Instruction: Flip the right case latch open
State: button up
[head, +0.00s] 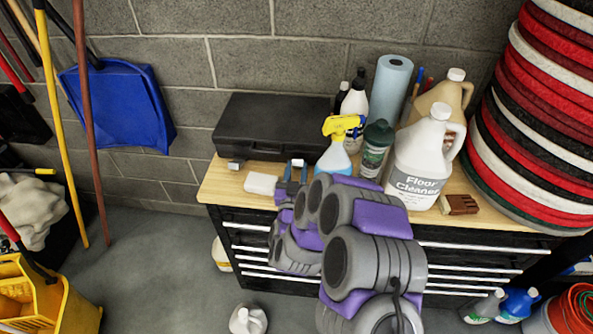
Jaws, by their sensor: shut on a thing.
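A black case (272,125) lies flat on the wooden top of the cabinet, against the block wall, with its lid down. Its left latch (236,164) shows as a small pale piece on the front edge. The right latch (297,162) is at the front right of the case, partly hidden by my gripper (291,171). My gripper's bluish fingers are at this latch and shut on it. The latch's exact angle is too small to tell. My purple and grey arm hides the cabinet front below.
A white block (261,183) lies just left of my gripper. A yellow-topped spray bottle (337,150), a green bottle (376,148) and a floor cleaner jug (421,160) stand close on the right. Stacked round pads (535,110) rise at the far right.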

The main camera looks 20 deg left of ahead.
jog(key=shift+f, duration=0.1)
jog(key=o, duration=1)
jog(key=shift+a, duration=0.15)
jog(key=shift+o, duration=0.2)
jog(key=shift+s, duration=0.1)
